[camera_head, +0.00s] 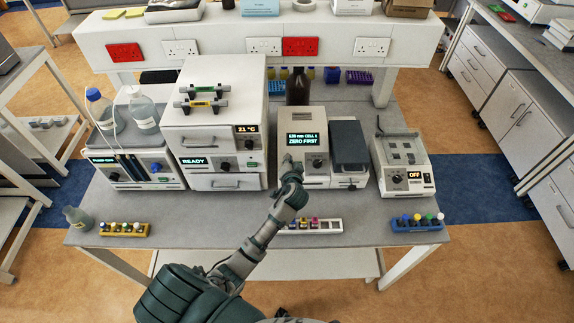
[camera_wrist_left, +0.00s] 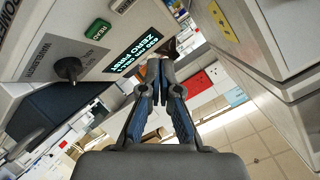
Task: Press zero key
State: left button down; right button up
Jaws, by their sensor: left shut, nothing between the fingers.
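The spectrophotometer (camera_head: 316,180) stands on the bench, its lit display (camera_head: 303,140) reading "ZERO FIRST". My left gripper (camera_head: 291,164) is at its front, below the display, shut and empty. In the left wrist view the closed fingertips (camera_wrist_left: 160,70) are beside the display (camera_wrist_left: 143,48); I cannot tell whether they touch the panel. A green key (camera_wrist_left: 97,28), apparently marked READ, and a black wavelength knob (camera_wrist_left: 68,68) show on the panel. I cannot make out a key marked zero; my gripper hides part of the front. My right gripper is not in view.
A white oven-like unit reading READY (camera_head: 225,182) stands close on the left. A balance-like unit reading OFF (camera_head: 405,180) is on the right. A white vial rack (camera_head: 310,226) sits in front, near my left arm. Yellow (camera_head: 124,229) and blue (camera_head: 417,224) racks flank it.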

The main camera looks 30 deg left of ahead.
pick_arm(q)
jog(key=b, duration=0.4)
send_near(284, 155)
jog(key=w, duration=0.1)
jog(key=w+a, duration=0.1)
jog(key=shift+w+a+f, duration=0.15)
jog(key=shift+w+f, duration=0.05)
jog(key=shift+w, duration=0.15)
jog(key=shift+w+a+f, duration=0.15)
jog(key=shift+a+f, duration=0.25)
jog(key=shift+d+r, duration=0.1)
jog(key=shift+d, duration=0.3)
jog(key=shift+a, duration=0.35)
jog(key=shift+d, duration=0.25)
